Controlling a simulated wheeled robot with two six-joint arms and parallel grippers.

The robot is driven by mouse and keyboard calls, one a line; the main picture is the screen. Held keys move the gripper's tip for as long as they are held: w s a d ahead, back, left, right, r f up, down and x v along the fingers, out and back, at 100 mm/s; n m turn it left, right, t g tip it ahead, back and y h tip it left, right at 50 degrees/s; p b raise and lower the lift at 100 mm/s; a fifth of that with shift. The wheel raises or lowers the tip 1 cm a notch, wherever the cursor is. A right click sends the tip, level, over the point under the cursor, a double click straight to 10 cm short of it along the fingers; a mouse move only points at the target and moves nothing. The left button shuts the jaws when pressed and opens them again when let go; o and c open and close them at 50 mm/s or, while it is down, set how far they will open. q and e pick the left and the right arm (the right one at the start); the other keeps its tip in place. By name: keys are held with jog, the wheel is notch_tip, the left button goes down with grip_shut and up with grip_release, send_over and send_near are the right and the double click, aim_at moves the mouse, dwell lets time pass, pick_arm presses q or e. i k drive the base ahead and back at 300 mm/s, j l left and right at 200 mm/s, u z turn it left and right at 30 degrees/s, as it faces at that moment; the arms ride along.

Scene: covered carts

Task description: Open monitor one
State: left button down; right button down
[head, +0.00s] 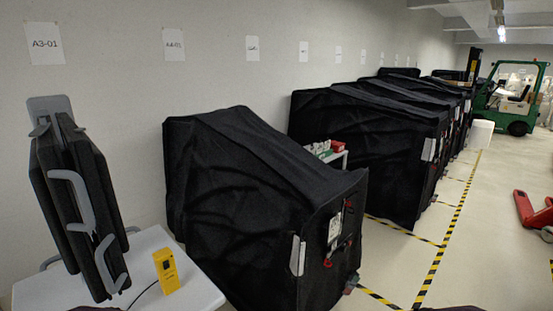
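A stand with black flat panels (62,195) is at the left, on a white table. The panels stand upright, slightly tilted and folded close together. They have light grey handles (78,190) on the side facing me and a grey bracket (52,106) behind the top. No screen face shows, and I see no label telling which panel is monitor one. Neither of my grippers can be made out; only small dark shapes show at the bottom edge.
A yellow device (167,271) with a cable stands on the white table (205,296). A black covered cart (250,210) is right beside it, with more covered carts (375,135) behind. Free floor (495,245) lies right of the striped tape, near a red pallet jack (535,212).

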aim_at(50, 179)
jog(key=u, duration=1.45)
jog(key=i+l, duration=0.1)
jog(key=l+u, duration=0.05)
